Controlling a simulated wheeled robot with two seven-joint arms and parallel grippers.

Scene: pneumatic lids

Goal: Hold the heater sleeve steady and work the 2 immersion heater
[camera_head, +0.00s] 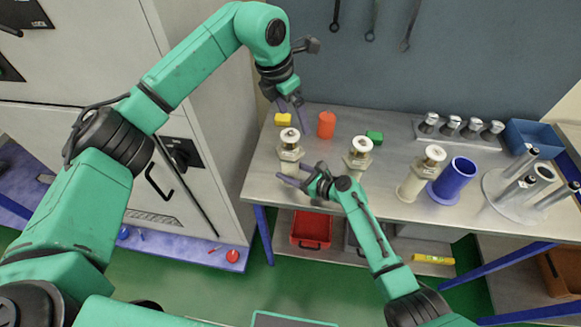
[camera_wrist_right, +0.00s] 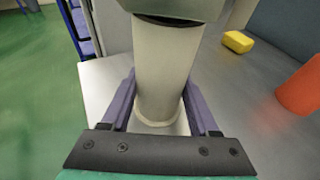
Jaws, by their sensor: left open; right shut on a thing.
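Three cream upright sleeves with round metallic and white tops stand on the bench in the head view. The left sleeve (camera_head: 288,157) is at the left end, the middle sleeve (camera_head: 357,160) is right of it, and the right sleeve (camera_head: 412,184) stands by a blue cylinder. My right gripper (camera_head: 290,174) is shut around the left sleeve's body. In the right wrist view this cream sleeve (camera_wrist_right: 160,75) stands upright between the purple fingers, under a dark collar (camera_wrist_right: 170,18). My left gripper (camera_head: 291,109) is open and empty, just above and behind that sleeve's top (camera_head: 289,135).
An orange cylinder (camera_head: 326,125), a yellow block (camera_head: 283,119) and a green block (camera_head: 375,137) are on the bench (camera_head: 330,190). A blue cylinder (camera_head: 455,180), a rack (camera_head: 460,134), a blue bin (camera_head: 530,136) and a round stand (camera_head: 515,205) occupy the right side.

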